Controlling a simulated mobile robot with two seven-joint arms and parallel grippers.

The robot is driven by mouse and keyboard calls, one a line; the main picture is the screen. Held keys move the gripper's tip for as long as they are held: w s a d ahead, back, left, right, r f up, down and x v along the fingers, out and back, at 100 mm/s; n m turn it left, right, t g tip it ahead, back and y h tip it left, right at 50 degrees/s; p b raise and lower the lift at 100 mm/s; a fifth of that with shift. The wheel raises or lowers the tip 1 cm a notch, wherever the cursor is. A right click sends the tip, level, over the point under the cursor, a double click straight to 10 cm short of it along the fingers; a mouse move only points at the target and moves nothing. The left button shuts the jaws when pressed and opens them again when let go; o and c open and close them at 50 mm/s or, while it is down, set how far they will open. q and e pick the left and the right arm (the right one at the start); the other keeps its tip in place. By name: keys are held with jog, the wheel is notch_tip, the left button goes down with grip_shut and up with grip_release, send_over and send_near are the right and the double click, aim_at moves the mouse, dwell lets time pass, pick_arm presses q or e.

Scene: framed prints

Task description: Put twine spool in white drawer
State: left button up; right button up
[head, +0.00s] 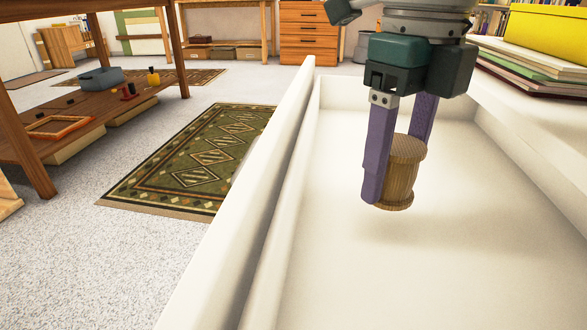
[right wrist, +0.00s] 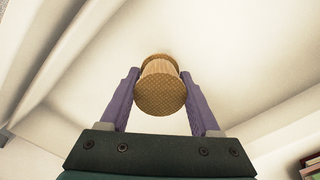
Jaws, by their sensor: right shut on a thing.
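The twine spool (head: 405,170) is a tan wooden-looking cylinder with wider ends. My right gripper (head: 398,165) is shut on it, with one purple finger on each side. The spool hangs upright inside the open white drawer (head: 450,270), above its floor, with a soft shadow below. In the right wrist view the spool (right wrist: 160,92) sits between the purple fingertips, over the pale drawer floor (right wrist: 225,60). My left gripper is not in view.
Stacked books or folders (head: 530,60) and a yellow box (head: 550,28) lie on the white top at right. The drawer's tall white side wall (head: 270,190) runs along the left. The drawer floor shows no other objects. A patterned rug (head: 190,160) lies beyond.

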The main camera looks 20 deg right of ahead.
aim_at(386, 201)
notch_tip(386, 201, down, 4)
jog(key=b, duration=0.2)
jog(key=shift+f+b, duration=0.25)
jog(key=shift+b, duration=0.15)
jog(key=shift+r, duration=0.1)
jog(key=o, duration=1.4)
notch_tip(386, 201, up, 11)
jog(key=p, duration=0.7)
jog(key=shift+p, duration=0.4)
jog(key=shift+r+p, duration=0.3)
jog(key=shift+r, duration=0.2)
